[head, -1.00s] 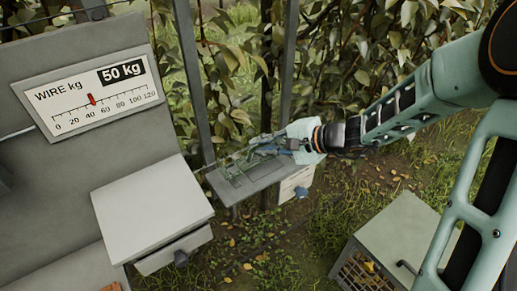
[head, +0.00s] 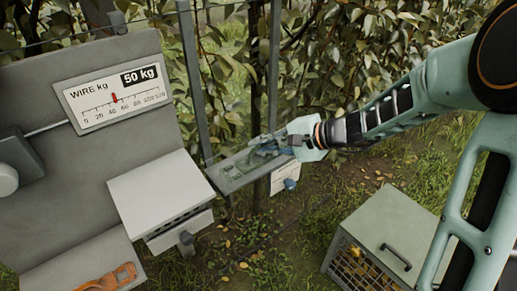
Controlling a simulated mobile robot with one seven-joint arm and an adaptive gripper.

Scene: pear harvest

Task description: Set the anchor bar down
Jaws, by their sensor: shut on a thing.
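My gripper (head: 262,151) reaches in from the right, over a narrow grey tray (head: 228,184) between the posts. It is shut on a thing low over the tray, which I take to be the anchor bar. The bar is small and dark here and mostly hidden by the fingers, so I cannot tell its outline or whether it touches the tray.
A lidded green crate (head: 385,235) stands on the grass at right. Metal posts (head: 194,85) and foliage rise behind.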

